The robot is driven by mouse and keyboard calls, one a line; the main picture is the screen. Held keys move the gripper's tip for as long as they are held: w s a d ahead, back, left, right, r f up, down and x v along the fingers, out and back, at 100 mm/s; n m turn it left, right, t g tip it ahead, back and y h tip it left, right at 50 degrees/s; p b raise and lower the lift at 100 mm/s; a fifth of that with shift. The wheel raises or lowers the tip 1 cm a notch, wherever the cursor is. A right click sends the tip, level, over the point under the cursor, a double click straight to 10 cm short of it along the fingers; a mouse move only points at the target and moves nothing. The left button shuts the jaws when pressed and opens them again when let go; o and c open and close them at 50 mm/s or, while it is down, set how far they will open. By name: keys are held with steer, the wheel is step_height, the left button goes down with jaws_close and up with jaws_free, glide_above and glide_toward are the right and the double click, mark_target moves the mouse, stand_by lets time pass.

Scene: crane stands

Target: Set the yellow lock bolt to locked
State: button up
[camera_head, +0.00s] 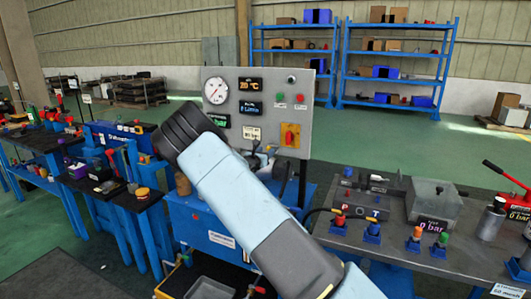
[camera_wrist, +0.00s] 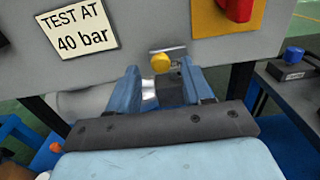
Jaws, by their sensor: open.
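In the wrist view, a round yellow knob (camera_wrist: 160,63), which looks like the lock bolt's, stands out in front of a small metal plate (camera_wrist: 178,52) at the lower edge of the grey panel (camera_wrist: 125,18). My gripper (camera_wrist: 160,68) is open, with one blue finger on each side of the knob. The right finger looks nearer to it than the left. I cannot tell whether either touches it. A shiny metal cylinder shows between the fingers, below the knob. In the head view my arm hides the bolt and most of my gripper.
The grey panel (camera_head: 238,82) carries a gauge (camera_head: 216,91), displays and a red-and-yellow switch (camera_head: 290,135), just above right of my gripper in the wrist view (camera_wrist: 237,10). A "TEST AT 40 bar" sign (camera_wrist: 78,30) is at upper left. A cluttered bench (camera_head: 450,262) stands at right.

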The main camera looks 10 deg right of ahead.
steer(key=shift+w+d, duration=0.45)
steer(key=shift+w, duration=0.1)
jaws_close()
steer(key=shift+a, duration=0.1)
stand_by(0.4)
